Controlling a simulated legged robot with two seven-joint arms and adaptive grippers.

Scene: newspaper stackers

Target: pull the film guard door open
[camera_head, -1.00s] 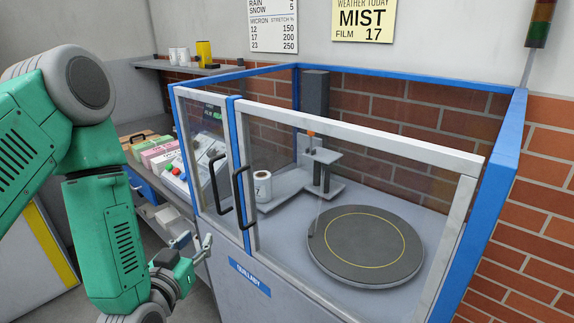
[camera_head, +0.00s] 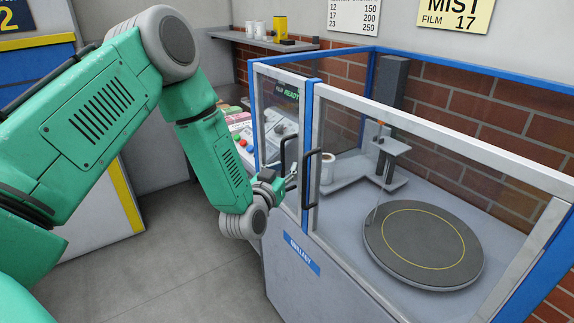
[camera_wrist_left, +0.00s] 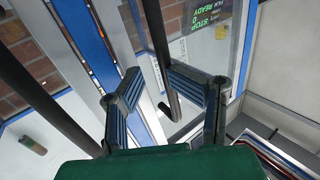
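The guard around the turntable has a narrow glazed door (camera_head: 259,120) on the left and a wide glazed door (camera_head: 430,135) on the right, both looking shut. Black bar handles stand on each: the narrow door's handle (camera_head: 283,158) and the wide door's handle (camera_head: 305,183). My left gripper (camera_head: 291,180) is at the handles. In the left wrist view its ridged fingers (camera_wrist_left: 165,88) are spread, with the narrow door's handle (camera_wrist_left: 158,45) appearing between them. Contact cannot be told. The wide door's handle (camera_wrist_left: 45,85) is left of the fingers. My right gripper is out of view.
A blue post (camera_head: 308,115) stands between the doors. Inside are a dark turntable (camera_head: 425,243) and a white film roll (camera_head: 327,168). A control panel (camera_head: 245,140) shows behind the narrow door. Clear floor (camera_head: 175,260) lies in front of the cabinet.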

